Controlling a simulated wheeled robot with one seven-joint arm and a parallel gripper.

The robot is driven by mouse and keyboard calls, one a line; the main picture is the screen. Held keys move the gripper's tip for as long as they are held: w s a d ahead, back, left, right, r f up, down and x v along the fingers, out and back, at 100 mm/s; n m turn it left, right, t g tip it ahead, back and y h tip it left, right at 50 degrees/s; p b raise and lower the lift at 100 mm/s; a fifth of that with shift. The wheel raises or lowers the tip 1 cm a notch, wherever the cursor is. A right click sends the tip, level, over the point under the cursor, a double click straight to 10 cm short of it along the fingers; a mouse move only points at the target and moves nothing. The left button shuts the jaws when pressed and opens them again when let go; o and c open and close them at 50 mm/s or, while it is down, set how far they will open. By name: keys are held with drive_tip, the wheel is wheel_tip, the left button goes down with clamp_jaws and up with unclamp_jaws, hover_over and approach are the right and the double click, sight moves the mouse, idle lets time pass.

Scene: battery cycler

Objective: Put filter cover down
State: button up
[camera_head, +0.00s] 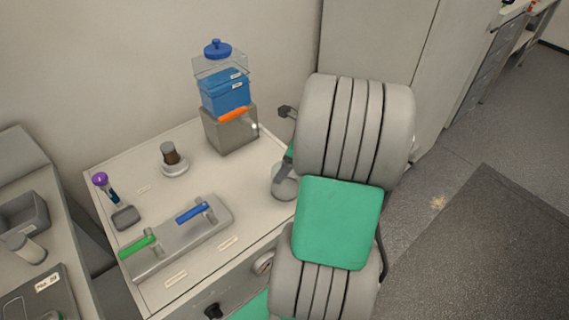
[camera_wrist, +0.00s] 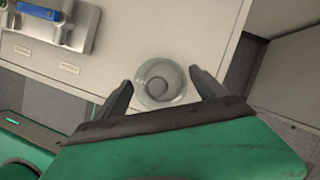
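A clear round piece (camera_head: 284,188), like a cover or dish, is at the right edge of the white worktop; I cannot tell for sure that it is the filter cover. In the wrist view the clear round piece (camera_wrist: 160,98) has a grey round centre and lies between the fingertips. My gripper (camera_wrist: 160,80) is open, its dark fingers spread on either side with small gaps showing. A clear cover with a blue knob (camera_head: 216,48) sits on a blue box (camera_head: 225,92) at the back.
The blue box stands on a grey block (camera_head: 232,132) with an orange handle. A grey plate with green and blue handles (camera_head: 180,240) lies at the front. Worktop (camera_head: 225,175) is clear mid-right.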

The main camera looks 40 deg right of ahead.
drive_tip(key=o, duration=0.4)
drive_tip(key=p+v, duration=0.1)
drive_tip(key=v, duration=1.1)
drive_tip(key=w+a+n+h, duration=0.1)
drive_tip(key=w+a+n, duration=0.2)
drive_tip(key=a+n, duration=1.25)
drive_tip(key=s+a+n, duration=0.1)
drive_tip(key=a+n, duration=0.2)
drive_tip(key=n, duration=0.1)
drive_tip(key=s+a+f+n, duration=0.1)
drive_tip(key=s+a+n, duration=0.1)
drive_tip(key=a+n, duration=0.2)
drive_tip(key=s+a+n+h, duration=0.1)
drive_tip(key=s+a+n, duration=0.1)
drive_tip(key=a+n, duration=0.2)
drive_tip(key=shift+f+n, duration=0.2)
drive_tip(key=shift+n, duration=1.05)
drive_tip(key=shift+d, duration=0.1)
